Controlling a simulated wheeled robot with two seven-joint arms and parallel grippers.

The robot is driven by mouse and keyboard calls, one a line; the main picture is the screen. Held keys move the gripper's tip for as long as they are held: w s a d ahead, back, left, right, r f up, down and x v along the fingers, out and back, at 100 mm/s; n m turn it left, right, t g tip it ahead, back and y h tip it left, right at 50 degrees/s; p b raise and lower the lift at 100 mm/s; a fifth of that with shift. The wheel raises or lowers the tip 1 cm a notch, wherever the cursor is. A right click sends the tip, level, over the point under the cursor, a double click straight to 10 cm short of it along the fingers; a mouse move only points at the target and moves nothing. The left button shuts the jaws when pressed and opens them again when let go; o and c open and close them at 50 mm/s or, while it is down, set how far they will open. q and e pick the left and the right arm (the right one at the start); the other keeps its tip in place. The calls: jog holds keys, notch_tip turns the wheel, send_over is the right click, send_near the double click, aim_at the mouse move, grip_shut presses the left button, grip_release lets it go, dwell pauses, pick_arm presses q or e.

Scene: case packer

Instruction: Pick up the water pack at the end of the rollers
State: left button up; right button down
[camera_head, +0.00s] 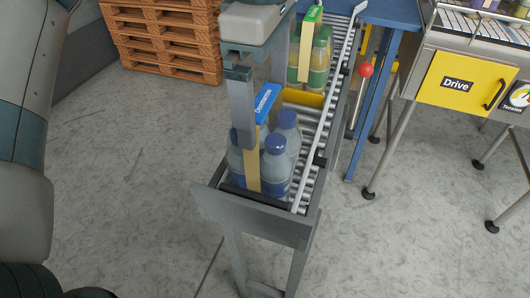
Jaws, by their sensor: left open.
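The water pack (278,157) stands upright at the near end of the rollers (310,150). It has several clear bottles with blue caps, a tan carrier band and a blue label on top. My left gripper (259,108) is open above and around the top of the pack, pointing down. One finger hangs in front of the left bottles and the other is farther back, with the blue label between them. I cannot tell whether either finger touches the pack. The fingers hide part of the left bottles. My right gripper is not in view.
A pack of green bottles (318,68) stands farther back on the rollers, beyond a yellow bar (302,98). A side rail and a red knob (365,70) flank the conveyor on the right. A machine with a yellow Drive panel (458,84) stands right. Wooden pallets (165,40) are behind.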

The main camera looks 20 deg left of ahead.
aim_at(264, 125)
pick_arm(q)
jog(key=shift+f+p, duration=0.4)
jog(key=shift+p, duration=0.1)
notch_tip(264, 125, down, 4)
jog(key=shift+s+r+p, duration=0.1)
jog(key=shift+s+p, duration=0.05)
jog(key=shift+p, duration=0.8)
jog(key=shift+f, duration=0.35)
jog(key=shift+r, duration=0.1)
jog(key=c, duration=1.3)
